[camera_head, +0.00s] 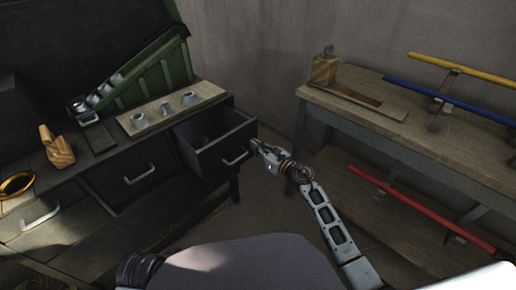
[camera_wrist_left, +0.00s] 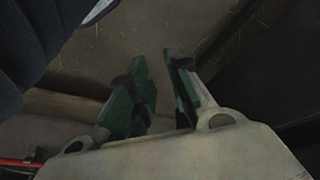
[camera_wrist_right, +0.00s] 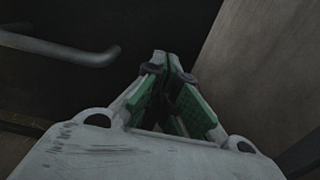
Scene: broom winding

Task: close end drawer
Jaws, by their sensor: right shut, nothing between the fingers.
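The end drawer (camera_head: 228,147), dark with a pale bar handle (camera_head: 237,158), is pulled out at the right end of the dark workbench; its inside shows. My right gripper (camera_head: 257,147) is shut and empty at the right edge of the drawer front, right of the handle. In the right wrist view its fingertips (camera_wrist_right: 166,58) meet close to the dark drawer front (camera_wrist_right: 150,25), with the handle (camera_wrist_right: 65,50) at left; whether they touch cannot be told. My left gripper (camera_wrist_left: 160,65) shows only in its wrist view, fingers apart and empty, over the floor.
A wooden board with grey cones (camera_head: 168,108) and a green rack (camera_head: 150,70) are on the workbench. Left drawers (camera_head: 130,172) are shut. A wooden table (camera_head: 345,115) with blue and yellow rods stands right; a red rod (camera_head: 410,203) lies lower. Floor between is clear.

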